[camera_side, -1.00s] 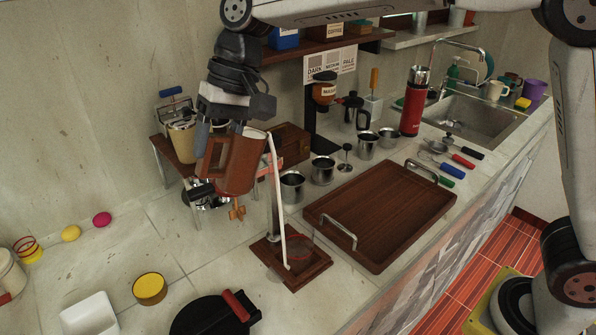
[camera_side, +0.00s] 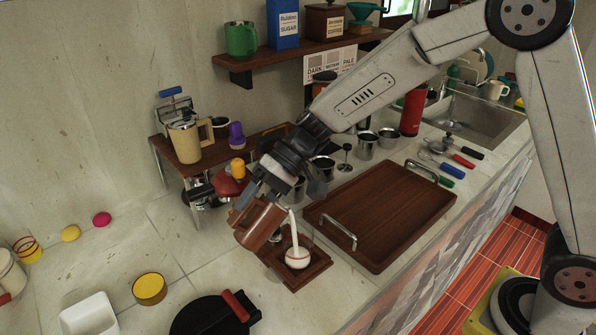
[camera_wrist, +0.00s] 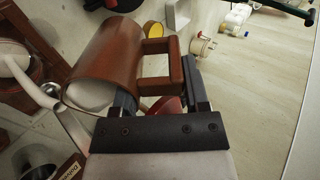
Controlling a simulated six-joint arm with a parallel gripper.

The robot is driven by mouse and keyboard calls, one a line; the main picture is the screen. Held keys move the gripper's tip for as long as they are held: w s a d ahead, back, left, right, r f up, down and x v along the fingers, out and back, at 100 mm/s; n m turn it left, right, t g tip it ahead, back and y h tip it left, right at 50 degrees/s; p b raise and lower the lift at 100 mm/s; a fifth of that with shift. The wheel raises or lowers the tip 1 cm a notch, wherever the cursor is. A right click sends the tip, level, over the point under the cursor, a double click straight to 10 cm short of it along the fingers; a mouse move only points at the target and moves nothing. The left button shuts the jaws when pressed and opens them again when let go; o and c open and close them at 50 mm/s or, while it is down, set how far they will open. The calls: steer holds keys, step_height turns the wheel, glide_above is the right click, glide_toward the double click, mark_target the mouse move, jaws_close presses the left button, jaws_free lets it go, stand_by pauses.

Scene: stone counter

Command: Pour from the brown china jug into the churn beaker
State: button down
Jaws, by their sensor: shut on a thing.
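The brown china jug (camera_side: 260,226) is tilted in my gripper (camera_side: 252,200), its mouth toward the right. A white stream runs from it down into the clear churn beaker (camera_side: 297,259), which stands on a dark wooden base (camera_side: 312,273) and holds white liquid in its lower part. The jug is close above and left of the beaker, and the two look apart. In the wrist view, my gripper (camera_wrist: 160,92) is shut on the handle of the jug (camera_wrist: 108,58), with white liquid showing at the jug's mouth.
A brown tray (camera_side: 385,215) with metal handles lies right of the beaker. A black round pan (camera_side: 205,318) and a yellow tin (camera_side: 149,289) are in front at left. A small wooden stand (camera_side: 165,150) with a cream jug (camera_side: 186,141) is behind.

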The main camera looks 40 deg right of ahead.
mark_target(269, 210)
steer(key=f+y, duration=0.1)
steer(key=f, duration=0.2)
steer(key=shift+d+f, duration=0.2)
steer(key=shift+d, duration=0.1)
steer(key=shift+d+f+y, duration=0.25)
steer(key=shift+d+y, duration=0.15)
steer(key=shift+y, duration=0.4)
steer(key=shift+d+r+y, duration=0.35)
steer(key=shift+d+y, duration=0.15)
steer(key=shift+y, duration=0.3)
steer(key=shift+d, duration=0.2)
steer(key=shift+p, duration=0.3)
